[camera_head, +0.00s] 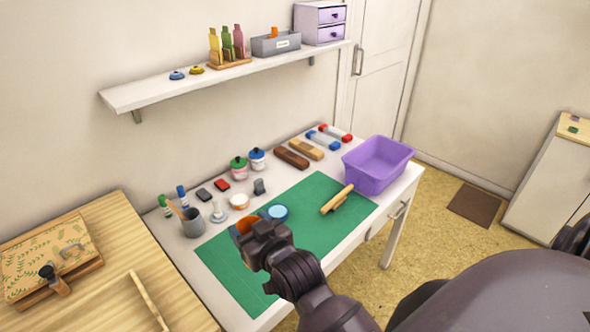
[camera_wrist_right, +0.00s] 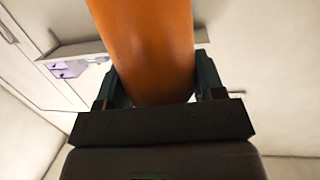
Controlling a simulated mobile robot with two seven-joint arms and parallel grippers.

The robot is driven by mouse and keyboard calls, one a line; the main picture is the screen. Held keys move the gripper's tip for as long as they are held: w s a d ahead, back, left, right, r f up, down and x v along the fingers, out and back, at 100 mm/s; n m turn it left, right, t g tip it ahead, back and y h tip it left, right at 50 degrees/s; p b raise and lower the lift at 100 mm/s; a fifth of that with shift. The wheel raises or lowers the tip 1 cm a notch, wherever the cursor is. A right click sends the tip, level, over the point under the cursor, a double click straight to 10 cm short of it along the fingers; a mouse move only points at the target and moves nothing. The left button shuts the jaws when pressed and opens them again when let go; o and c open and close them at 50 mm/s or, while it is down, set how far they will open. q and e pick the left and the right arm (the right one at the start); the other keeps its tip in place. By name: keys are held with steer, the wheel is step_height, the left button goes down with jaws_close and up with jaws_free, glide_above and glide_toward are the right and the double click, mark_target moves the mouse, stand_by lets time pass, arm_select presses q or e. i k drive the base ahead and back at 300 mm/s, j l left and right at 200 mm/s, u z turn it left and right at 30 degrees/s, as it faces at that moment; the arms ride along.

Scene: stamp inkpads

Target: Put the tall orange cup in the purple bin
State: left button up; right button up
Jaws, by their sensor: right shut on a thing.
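The orange cup (camera_wrist_right: 150,50) fills the middle of the right wrist view, between the two fingers of my right gripper (camera_wrist_right: 155,85), which is shut on it. In the head view only a bit of the orange cup (camera_head: 245,225) shows beyond my right gripper (camera_head: 250,232), over the left part of the green mat. The purple bin (camera_head: 378,172) stands at the right end of the white desk and looks empty. The gripper is to the left of the bin and nearer to me. My left gripper is not in view.
A grey cup (camera_head: 193,222) stands at the left, with jars and blocks along the back. A shelf (camera_head: 140,93) hangs above.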

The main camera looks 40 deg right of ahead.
mark_target(363, 186)
steer(key=l+u, duration=0.1)
steer(key=l, duration=0.55)
steer(key=l+u, duration=0.15)
steer(key=l, duration=0.5)
steer(key=l+u, duration=0.1)
steer(key=l, duration=0.55)
steer(key=l+u, duration=0.1)
steer(key=l, duration=0.5)
steer(key=l+u, duration=0.1)
steer(key=l, duration=0.55)
steer(key=k+l+u, duration=0.15)
steer(key=l, duration=0.5)
steer(key=k+l+u, duration=0.1)
steer(key=l, duration=0.5)
